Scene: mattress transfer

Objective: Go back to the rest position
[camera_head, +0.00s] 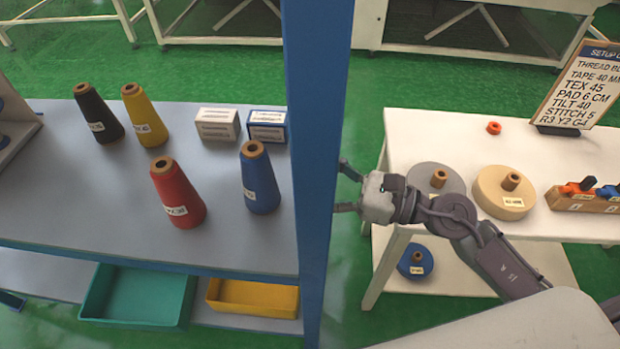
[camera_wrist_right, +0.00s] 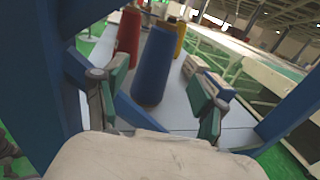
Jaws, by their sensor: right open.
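My right gripper (camera_head: 345,188) is open and empty in the head view, beside the blue upright post (camera_head: 318,120). In the right wrist view its two fingers (camera_wrist_right: 160,102) are spread apart. The blue thread cone (camera_head: 259,178) stands upright on the grey shelf (camera_head: 100,215), left of the post; in the wrist view the blue cone (camera_wrist_right: 155,65) appears beyond and between the fingers, apart from them. Red (camera_head: 176,193), yellow (camera_head: 144,115) and black (camera_head: 97,113) cones also stand upright on the shelf. My left gripper is not in view.
Green (camera_head: 138,296) and yellow (camera_head: 253,297) bins sit below. A white table (camera_head: 440,125) at right holds tape rolls, a wooden block and a sign (camera_head: 577,88). The post stands close to my gripper.

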